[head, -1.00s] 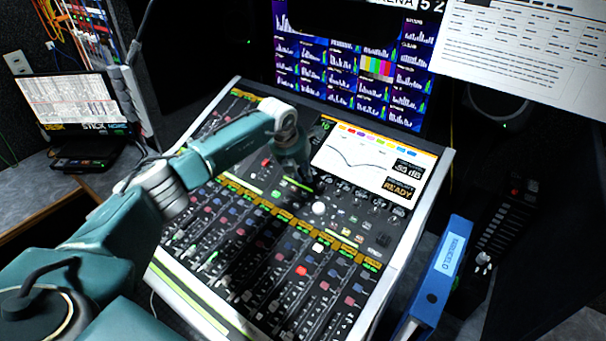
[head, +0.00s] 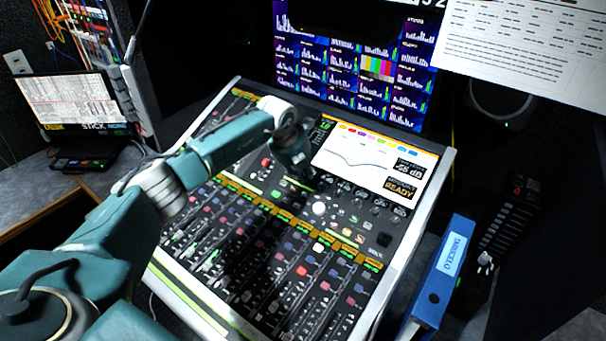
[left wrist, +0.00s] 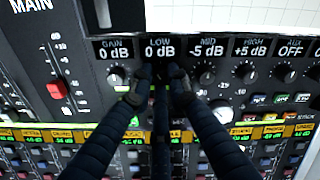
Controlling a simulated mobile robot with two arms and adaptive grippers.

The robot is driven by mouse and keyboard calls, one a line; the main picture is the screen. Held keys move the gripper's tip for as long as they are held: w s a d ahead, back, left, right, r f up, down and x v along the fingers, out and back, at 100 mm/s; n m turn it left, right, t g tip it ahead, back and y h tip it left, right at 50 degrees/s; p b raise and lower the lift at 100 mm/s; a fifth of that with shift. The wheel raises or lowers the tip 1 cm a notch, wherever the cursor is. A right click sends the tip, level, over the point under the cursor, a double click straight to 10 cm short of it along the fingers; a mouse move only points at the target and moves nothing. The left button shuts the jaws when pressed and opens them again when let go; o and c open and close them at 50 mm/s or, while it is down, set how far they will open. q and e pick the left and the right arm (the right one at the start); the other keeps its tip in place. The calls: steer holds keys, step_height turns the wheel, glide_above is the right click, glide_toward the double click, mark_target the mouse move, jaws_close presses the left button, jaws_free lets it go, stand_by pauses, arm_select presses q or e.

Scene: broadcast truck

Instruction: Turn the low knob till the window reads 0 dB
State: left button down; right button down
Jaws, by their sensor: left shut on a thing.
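The low window (left wrist: 160,53) reads 0 dB in the left wrist view, under the label LOW. My left gripper (left wrist: 160,88) is just below that window, its fingers closed on either side of the low knob. The knob is mostly hidden between the fingertips. In the head view my left gripper (head: 303,172) reaches down to the mixing console (head: 433,215) just below its bright screen; the knob and its window cannot be made out there. My right gripper is not in view.
The gain knob (left wrist: 117,76) is close on the left of the fingers and the mid knob (left wrist: 203,75) close on the right; their windows read 0 dB and -5 dB. A white ball (left wrist: 222,112) sits lower right. A blue binder (head: 440,275) stands right of the console.

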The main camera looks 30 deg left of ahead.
arm_select(q)
steer(key=shift+w+r, duration=0.25)
steer(key=shift+r, duration=0.1)
steer(key=c, duration=1.8)
jaws_free()
steer(key=shift+o, duration=0.6)
steer(key=shift+s+f, duration=0.1)
steer(key=shift+f, duration=0.05)
steer(key=v, duration=1.2)
